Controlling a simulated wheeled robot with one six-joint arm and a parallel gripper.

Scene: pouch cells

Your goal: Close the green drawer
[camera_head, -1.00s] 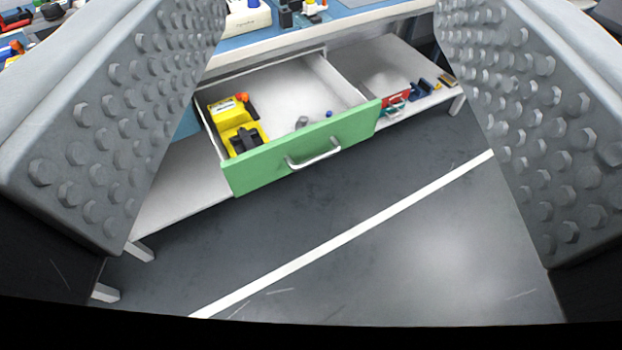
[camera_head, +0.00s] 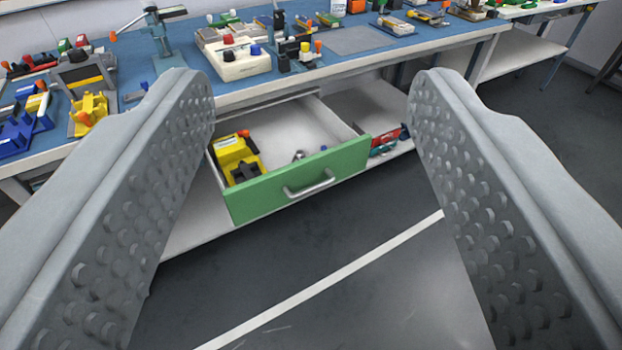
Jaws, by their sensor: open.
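The green drawer (camera_head: 258,200) is pulled out from under the blue-topped bench. Its green front has a silver bar handle (camera_head: 309,185). Inside its white tray lie a yellow tool (camera_head: 236,158) at the left and small grey and blue items near the front. My gripper (camera_head: 312,90) is open and empty, with one studded finger on each side of the picture. The drawer shows between the two fingers, farther off, and neither finger appears to touch it.
The blue bench top (camera_head: 355,47) carries several tools and a white box with knobs (camera_head: 237,60). A white lower shelf (camera_head: 190,222) runs beneath, with red and green items (camera_head: 384,142) right of the drawer. The grey floor in front is clear, with a white line (camera_head: 330,280).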

